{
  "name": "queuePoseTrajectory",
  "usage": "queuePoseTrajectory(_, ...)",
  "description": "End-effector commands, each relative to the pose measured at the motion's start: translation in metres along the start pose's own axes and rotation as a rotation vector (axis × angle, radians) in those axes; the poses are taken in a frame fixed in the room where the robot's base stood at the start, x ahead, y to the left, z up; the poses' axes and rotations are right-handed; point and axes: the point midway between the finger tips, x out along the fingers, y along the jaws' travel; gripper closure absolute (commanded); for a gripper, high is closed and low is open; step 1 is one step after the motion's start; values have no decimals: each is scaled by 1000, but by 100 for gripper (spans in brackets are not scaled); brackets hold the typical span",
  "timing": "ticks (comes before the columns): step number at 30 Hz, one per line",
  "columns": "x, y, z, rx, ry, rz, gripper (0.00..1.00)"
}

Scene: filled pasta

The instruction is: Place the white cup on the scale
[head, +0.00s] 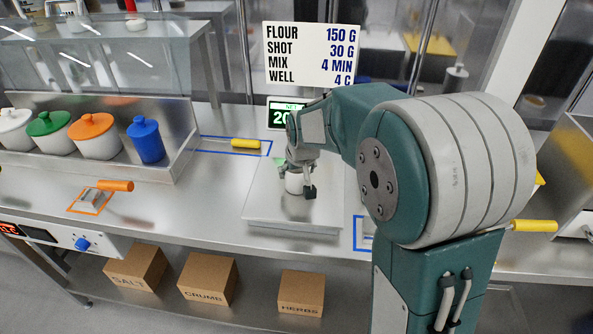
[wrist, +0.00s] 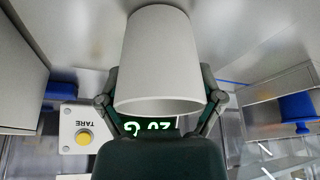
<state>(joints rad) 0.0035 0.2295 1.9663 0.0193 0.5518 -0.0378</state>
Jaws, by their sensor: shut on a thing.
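The white cup (head: 293,184) is at my gripper (head: 301,172), over the plate of the scale (head: 270,207) in the head view. In the wrist view the white cup (wrist: 158,55) fills the upper middle, between the two fingers of my gripper (wrist: 160,84), which is shut on it. I cannot tell whether the cup's base touches the plate. The scale's green display (head: 284,115) stands behind the plate and is partly hidden by my arm. A yellow TARE button (wrist: 83,138) shows in the wrist view.
Lidded pots, including an orange one (head: 94,136) and a blue one (head: 146,139), stand in a steel tray on the left. An orange-handled tool (head: 115,186) and a yellow-handled tool (head: 245,143) lie on the counter. Bare counter lies left of the scale.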

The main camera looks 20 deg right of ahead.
Motion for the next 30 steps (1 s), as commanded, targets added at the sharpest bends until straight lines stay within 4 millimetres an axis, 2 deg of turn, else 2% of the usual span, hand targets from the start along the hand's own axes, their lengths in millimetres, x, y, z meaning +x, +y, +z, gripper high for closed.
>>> queuePoseTrajectory(2, 1, 0, 0, 0, -1, 0, 70)
queuePoseTrajectory(3, 1, 0, 0, 0, -1, 0, 6)
queuePoseTrajectory(4, 1, 0, 0, 0, -1, 0, 0)
queuePoseTrajectory(15, 1, 0, 0, 0, 0, 0, 0)
queuePoseTrajectory(19, -6, 0, -1, 0, 2, 0, 0)
queuePoseTrajectory(23, -28, 0, -1, 0, 5, 0, 0)
queuePoseTrajectory(30, -78, 0, -1, 0, 6, 0, 0)
